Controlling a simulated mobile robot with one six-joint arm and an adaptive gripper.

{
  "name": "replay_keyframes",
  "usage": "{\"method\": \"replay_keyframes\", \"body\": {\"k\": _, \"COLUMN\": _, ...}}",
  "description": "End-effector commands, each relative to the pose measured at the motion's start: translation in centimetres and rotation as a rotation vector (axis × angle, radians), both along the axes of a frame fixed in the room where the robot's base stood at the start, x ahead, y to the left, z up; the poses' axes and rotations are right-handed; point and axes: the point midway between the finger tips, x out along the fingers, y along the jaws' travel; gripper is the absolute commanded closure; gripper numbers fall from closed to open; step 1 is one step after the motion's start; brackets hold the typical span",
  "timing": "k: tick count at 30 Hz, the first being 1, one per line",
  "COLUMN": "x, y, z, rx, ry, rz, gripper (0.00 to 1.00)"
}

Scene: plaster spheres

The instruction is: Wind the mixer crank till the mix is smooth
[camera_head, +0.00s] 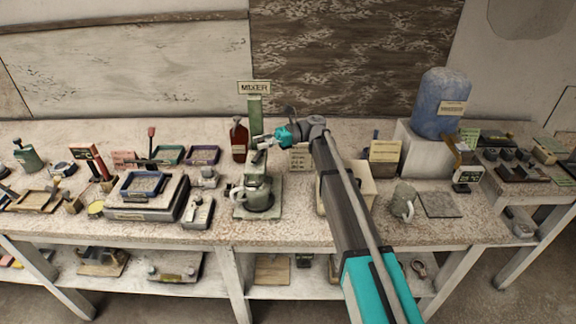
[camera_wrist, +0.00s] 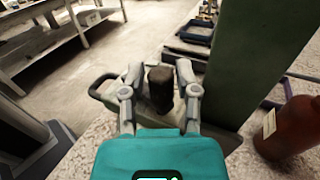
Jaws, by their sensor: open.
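The mixer stands mid-table in the head view, with a green column (camera_head: 255,116) under a MIXER sign (camera_head: 254,88). A grey-green pot (camera_head: 258,194) with a side handle sits at its foot. My gripper (camera_head: 263,143) reaches in from the right, beside the column and above the pot. In the wrist view, my open gripper (camera_wrist: 159,71) has its fingers on either side of a dark, upright crank knob (camera_wrist: 160,90). I cannot tell whether either finger touches it. The green column (camera_wrist: 258,60) rises close on the right. The mix inside the pot cannot be made out.
A red-brown bottle (camera_head: 239,140) stands left of the column and also shows in the wrist view (camera_wrist: 290,128). A mug (camera_head: 403,202) and a blue water container (camera_head: 441,103) are to the right.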

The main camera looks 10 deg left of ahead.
Motion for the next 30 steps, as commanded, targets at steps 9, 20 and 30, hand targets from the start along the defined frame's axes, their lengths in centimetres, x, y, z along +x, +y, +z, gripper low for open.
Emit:
{"method": "replay_keyframes", "body": {"k": 9, "x": -0.1, "y": -0.2, "z": 0.0, "rx": 0.001, "ry": 0.0, "rz": -0.042, "gripper": 0.55}}
{"method": "replay_keyframes", "body": {"k": 20, "x": 0.8, "y": -1.8, "z": 0.0, "rx": 0.0, "ry": 0.0, "rz": -0.138, "gripper": 0.55}}
{"method": "replay_keyframes", "body": {"k": 30, "x": 3.1, "y": -5.6, "z": 0.0, "rx": 0.0, "ry": 0.0, "rz": -0.136, "gripper": 0.55}}
